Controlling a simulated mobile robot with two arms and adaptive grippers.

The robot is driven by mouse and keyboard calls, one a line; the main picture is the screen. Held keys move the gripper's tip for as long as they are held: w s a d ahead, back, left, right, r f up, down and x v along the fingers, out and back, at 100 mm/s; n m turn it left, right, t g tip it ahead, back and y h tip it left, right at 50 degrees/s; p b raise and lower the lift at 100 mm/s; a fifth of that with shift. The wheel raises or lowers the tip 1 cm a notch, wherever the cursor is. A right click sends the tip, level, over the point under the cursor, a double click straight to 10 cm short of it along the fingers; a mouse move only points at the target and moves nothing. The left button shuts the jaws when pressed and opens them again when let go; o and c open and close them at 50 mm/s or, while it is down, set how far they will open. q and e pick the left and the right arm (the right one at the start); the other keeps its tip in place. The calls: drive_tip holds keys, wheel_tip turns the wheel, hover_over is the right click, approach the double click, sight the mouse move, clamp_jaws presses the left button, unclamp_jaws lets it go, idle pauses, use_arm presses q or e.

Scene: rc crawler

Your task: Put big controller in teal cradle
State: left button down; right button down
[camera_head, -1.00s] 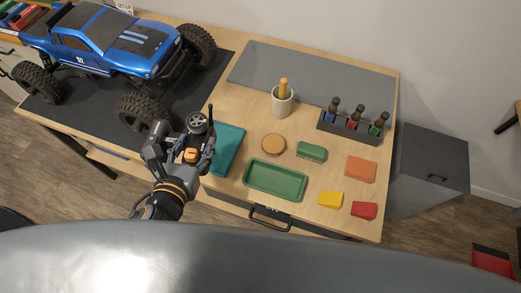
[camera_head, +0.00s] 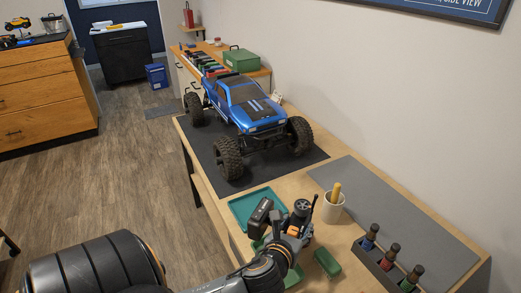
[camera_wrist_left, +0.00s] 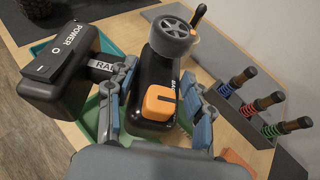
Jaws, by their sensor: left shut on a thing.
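The big controller (camera_head: 302,208) is black, with a grey wheel, an antenna and an orange part. The teal cradle (camera_head: 238,206) is a shallow tray on the table, behind and left of the gripper in the head view. The controller hides its near right part. My right gripper is not in view.
A blue crawler (camera_head: 250,105) stands on a dark mat (camera_head: 225,172) beyond the cradle. A green tray (camera_head: 293,277) is partly hidden under my gripper.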

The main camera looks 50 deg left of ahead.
use_arm(q)
drive_tip(key=w+a+n+g+y+b, duration=0.4)
drive_tip(key=w+a+n, duration=0.15)
drive_tip(key=a, duration=0.45)
drive_tip(key=w+a+n+g+y+b, duration=0.4)
drive_tip(key=w+a+n+g, duration=0.15)
drive_tip(key=a, duration=0.35)
drive_tip(key=shift+t, duration=0.35)
drive_tip(key=shift+w+f+b, duration=0.15)
drive_tip(key=shift+f+b, duration=0.4)
drive_tip(key=shift+f, duration=4.25)
drive_tip(key=c, duration=0.5)
unclamp_jaws()
